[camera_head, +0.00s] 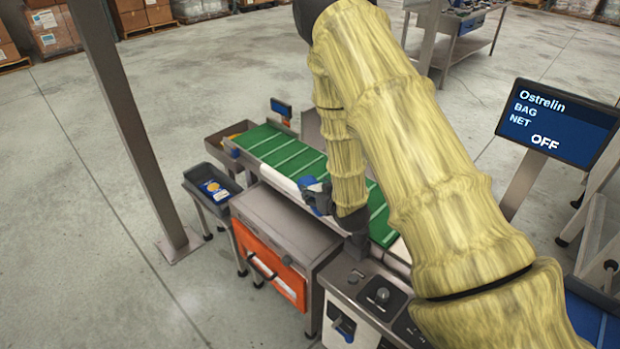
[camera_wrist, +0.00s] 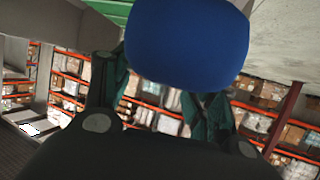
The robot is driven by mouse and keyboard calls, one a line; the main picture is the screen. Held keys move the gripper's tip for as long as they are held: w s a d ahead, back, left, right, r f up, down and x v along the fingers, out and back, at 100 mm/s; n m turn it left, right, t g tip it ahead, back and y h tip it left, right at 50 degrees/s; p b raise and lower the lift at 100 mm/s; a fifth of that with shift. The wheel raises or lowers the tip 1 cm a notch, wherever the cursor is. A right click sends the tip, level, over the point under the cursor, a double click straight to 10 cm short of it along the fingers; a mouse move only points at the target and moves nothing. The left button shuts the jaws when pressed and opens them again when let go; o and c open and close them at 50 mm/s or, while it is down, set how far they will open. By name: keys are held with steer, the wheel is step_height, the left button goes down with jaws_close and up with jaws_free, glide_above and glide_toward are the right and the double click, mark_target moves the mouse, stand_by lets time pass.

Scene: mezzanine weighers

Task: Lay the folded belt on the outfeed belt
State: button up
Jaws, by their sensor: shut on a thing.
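The folded belt shows as a blue, rounded bundle (camera_head: 309,182) at my gripper (camera_head: 324,202) in the head view. In the wrist view the blue bundle (camera_wrist: 188,42) sits large between the two fingers of my gripper (camera_wrist: 163,90), which is shut on it. My fingers hide part of it. The green belt (camera_head: 283,150) with pale cross cleats runs under and beside my gripper and appears to be the outfeed belt. A strip of green belt (camera_wrist: 112,8) also shows at the wrist view's top. I cannot tell whether the bundle touches the belt.
An orange-fronted cabinet (camera_head: 268,268) and a control panel (camera_head: 378,294) stand in front. A post (camera_head: 135,130) rises at left. A display (camera_head: 557,124) reads OFF. Open floor lies behind.

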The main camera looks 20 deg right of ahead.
steer(key=w+d+r+b, duration=0.1)
steer(key=w+d+b, duration=0.15)
steer(key=d, duration=0.55)
steer(key=w+d+r+b, duration=0.1)
steer(key=w+d, duration=0.2)
steer(key=d, duration=0.6)
steer(key=shift+w+f+p, duration=0.1)
steer(key=shift+f+p, duration=0.85)
steer(key=shift+f, duration=3.9)
steer(key=shift+f, duration=0.15)
steer(key=o, duration=1.2)
steer(key=b+v, duration=0.2)
steer(key=v, duration=1)
steer(key=shift+a, duration=0.15)
